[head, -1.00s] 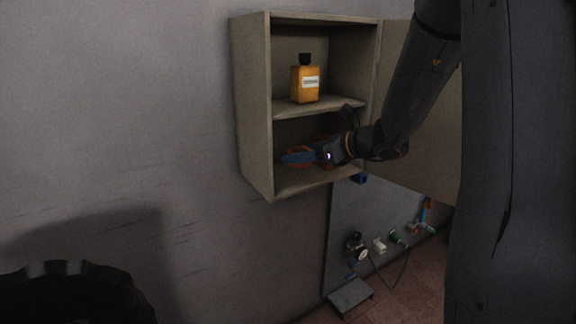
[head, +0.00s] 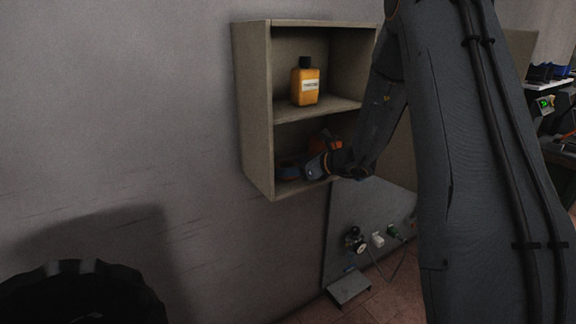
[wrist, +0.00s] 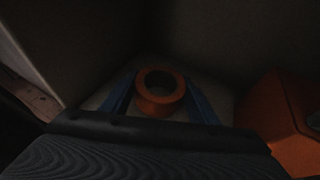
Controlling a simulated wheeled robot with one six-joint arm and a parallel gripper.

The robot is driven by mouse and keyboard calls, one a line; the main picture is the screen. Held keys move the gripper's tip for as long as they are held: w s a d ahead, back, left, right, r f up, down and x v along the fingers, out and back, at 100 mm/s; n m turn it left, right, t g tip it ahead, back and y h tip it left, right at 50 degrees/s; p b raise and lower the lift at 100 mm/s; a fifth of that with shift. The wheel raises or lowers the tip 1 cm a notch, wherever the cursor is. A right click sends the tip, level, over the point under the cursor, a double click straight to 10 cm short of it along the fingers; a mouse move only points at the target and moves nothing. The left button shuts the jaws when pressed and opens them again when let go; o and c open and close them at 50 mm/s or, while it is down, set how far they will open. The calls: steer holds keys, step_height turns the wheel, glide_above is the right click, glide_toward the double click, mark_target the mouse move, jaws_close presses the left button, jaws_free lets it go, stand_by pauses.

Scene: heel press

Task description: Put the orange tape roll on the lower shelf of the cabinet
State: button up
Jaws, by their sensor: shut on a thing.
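The orange tape roll (wrist: 160,105) lies flat between the two blue fingers of my gripper (wrist: 160,100) in the wrist view, hole facing up. The gripper is shut on it. In the head view my gripper (head: 288,171) is inside the lower compartment of the wall cabinet (head: 256,110), low over the lower shelf (head: 284,189). The roll is mostly hidden there behind the fingers. I cannot tell whether the roll touches the shelf.
Another orange object (wrist: 285,125) stands at the right in the wrist view, inside the lower compartment. An orange bottle (head: 305,86) with a black cap stands on the upper shelf (head: 318,108). A dark round bin (head: 80,295) is at lower left.

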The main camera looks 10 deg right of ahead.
steer(key=shift+f, duration=0.1)
steer(key=shift+f, duration=0.15)
steer(key=o, duration=1.1)
steer(key=shift+o, duration=0.2)
